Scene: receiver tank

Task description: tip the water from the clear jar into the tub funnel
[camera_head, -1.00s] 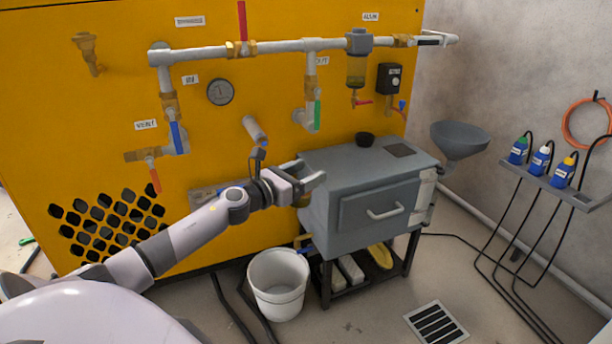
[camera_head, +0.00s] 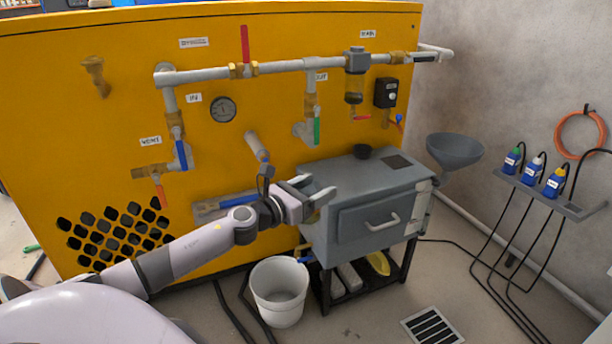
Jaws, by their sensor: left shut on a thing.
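My left gripper (camera_head: 313,189) is at the left front corner of the grey cabinet, in front of its side and top edge. It is shut on the clear jar, which hardly shows between and behind the fingers. Its water level and tilt cannot be made out. The grey tub funnel (camera_head: 454,151) stands to the right of the cabinet by the wall, its wide mouth up and well apart from the gripper. My right gripper is not in view.
A white bucket (camera_head: 279,291) stands on the floor in front. A yellow panel (camera_head: 300,105) with pipes and valves is behind. A shelf (camera_head: 560,197) with blue bottles is at right.

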